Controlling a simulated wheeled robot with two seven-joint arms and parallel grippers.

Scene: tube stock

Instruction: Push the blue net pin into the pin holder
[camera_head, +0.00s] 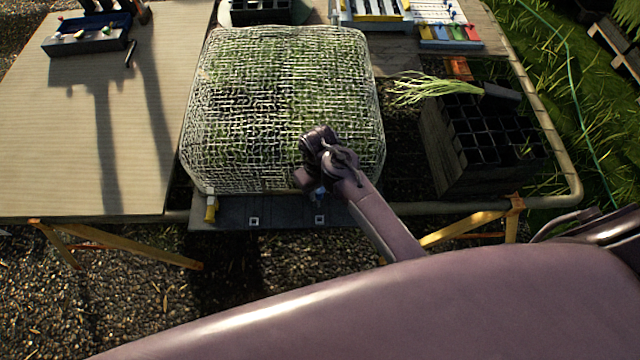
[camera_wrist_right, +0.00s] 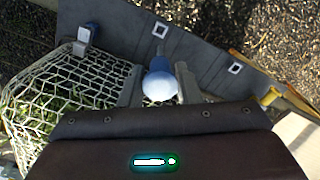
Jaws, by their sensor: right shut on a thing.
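The blue net pin (camera_wrist_right: 160,82) has a pale rounded head and stands between the fingers of my right gripper (camera_wrist_right: 159,88), which is shut on it. In the head view a bit of its blue (camera_head: 318,193) shows below my right gripper (camera_head: 316,187), at the front edge of the white net (camera_head: 225,150). I cannot tell which part is the pin holder. My left gripper is not in view.
A yellow piece (camera_head: 210,210) sits at the net's left front corner. A blue-grey piece (camera_wrist_right: 85,38) stands by the net in the wrist view. A black cell tray (camera_head: 490,135) is to the right. The wooden tabletop (camera_head: 60,150) at left is mostly clear.

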